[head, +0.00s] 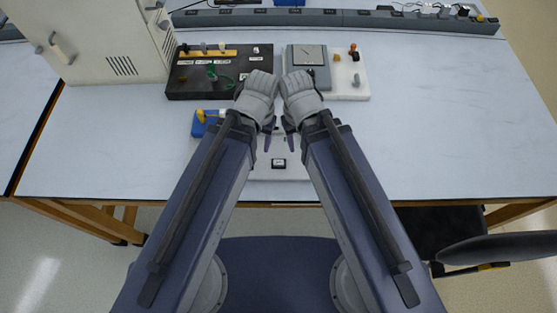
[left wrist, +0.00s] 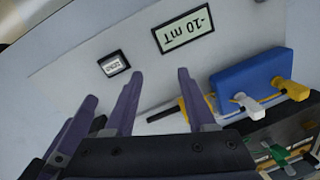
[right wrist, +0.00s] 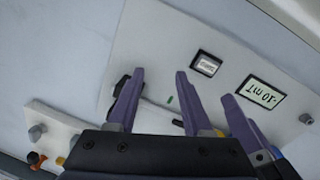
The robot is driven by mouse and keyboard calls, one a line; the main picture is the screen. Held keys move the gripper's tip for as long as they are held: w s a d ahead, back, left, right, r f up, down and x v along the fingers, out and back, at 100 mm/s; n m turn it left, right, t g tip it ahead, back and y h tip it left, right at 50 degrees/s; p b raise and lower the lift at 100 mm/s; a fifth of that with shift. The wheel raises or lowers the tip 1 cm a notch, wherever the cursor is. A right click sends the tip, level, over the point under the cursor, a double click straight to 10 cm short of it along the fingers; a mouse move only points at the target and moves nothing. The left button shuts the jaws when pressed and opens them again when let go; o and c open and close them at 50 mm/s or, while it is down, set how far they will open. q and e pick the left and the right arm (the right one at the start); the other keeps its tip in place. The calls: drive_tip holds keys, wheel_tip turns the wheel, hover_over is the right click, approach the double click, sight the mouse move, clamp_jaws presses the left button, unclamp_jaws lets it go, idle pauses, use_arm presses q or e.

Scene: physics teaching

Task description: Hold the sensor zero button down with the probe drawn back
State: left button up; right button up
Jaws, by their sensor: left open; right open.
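A white sensor board (head: 290,174) lies under my grippers. Its small dark-framed plate marked ZERO (left wrist: 114,65) also shows in the head view (head: 279,163) and the right wrist view (right wrist: 206,63). The display (left wrist: 184,31) reads -10 mT. A black handle (right wrist: 124,82) with a pale rod (right wrist: 160,111), seemingly the probe, lies along the board, partly hidden by fingers. My left gripper (head: 268,138) and right gripper (head: 291,140) are side by side above the board, both open and empty. Neither visibly touches the ZERO plate.
A blue block (head: 201,127) with yellow and white parts sits at the board's left end. A black terminal board (head: 205,88), a white board with a grey meter (head: 309,57) and a beige cabinet (head: 95,30) stand behind. The table's right side is clear.

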use_arm(q)
drive_tip(key=shift+c, duration=0.4)
clamp_jaws()
idle(1.3)
